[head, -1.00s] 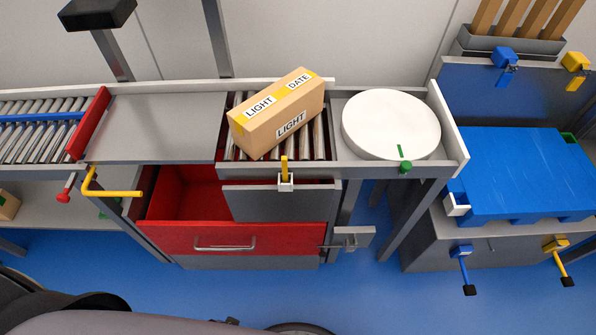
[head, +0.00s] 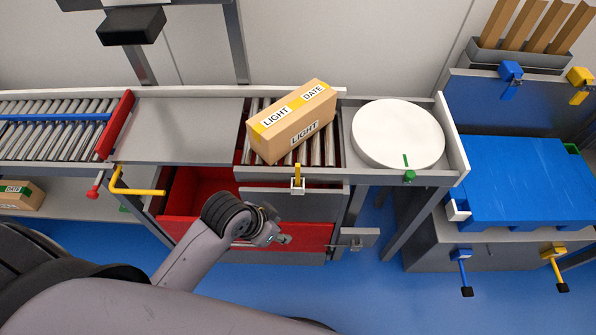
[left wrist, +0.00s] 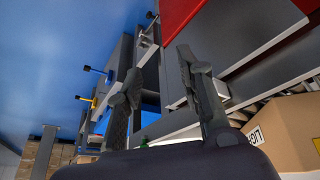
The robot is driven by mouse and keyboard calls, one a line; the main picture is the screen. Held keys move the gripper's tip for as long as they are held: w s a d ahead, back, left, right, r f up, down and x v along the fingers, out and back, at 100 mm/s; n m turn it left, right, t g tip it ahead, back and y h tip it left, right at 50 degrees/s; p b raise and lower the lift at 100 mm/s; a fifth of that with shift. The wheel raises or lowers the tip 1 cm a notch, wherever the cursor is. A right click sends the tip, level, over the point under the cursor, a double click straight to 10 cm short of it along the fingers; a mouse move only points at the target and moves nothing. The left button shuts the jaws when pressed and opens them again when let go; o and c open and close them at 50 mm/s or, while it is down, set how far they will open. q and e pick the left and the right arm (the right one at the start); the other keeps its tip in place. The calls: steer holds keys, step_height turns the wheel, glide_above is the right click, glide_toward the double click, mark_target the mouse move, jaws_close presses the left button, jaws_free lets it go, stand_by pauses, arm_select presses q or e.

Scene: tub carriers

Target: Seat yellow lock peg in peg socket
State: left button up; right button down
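A small upright yellow peg (head: 297,171) stands at a white socket block (head: 297,186) on the front edge of the roller bay; I cannot tell how deep it sits. My left gripper (head: 284,239) is below and slightly left of it, in front of the red drawer. In the left wrist view its two dark fingers (left wrist: 158,63) are spread apart with nothing between them. A white piece (left wrist: 222,91) shows behind one finger, possibly the socket; the yellow peg is not visible there. My right gripper is not in view.
A carton (head: 290,125) rests tilted on the rollers above the socket. The red drawer (head: 190,200) is open below. A yellow bent handle (head: 135,188) juts out left. A white round disc (head: 398,135) and a blue-topped cart (head: 520,180) stand right.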

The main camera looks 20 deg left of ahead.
arm_select(q)
steer(key=w+d+r+m+h, duration=0.2)
steer(key=w+d+r+m, duration=0.1)
steer(key=w+r+m, duration=0.25)
steer(key=m+g, duration=0.3)
steer(key=m, duration=0.1)
glide_toward(296, 165)
steer(key=p+x, duration=0.4)
steer(key=x, duration=0.6)
steer(key=shift+d+f, duration=0.1)
steer(key=shift+f, duration=0.3)
steer(key=shift+w+d+f, duration=0.1)
steer(key=shift+f, duration=0.25)
steer(key=shift+c, duration=0.3)
jaws_close()
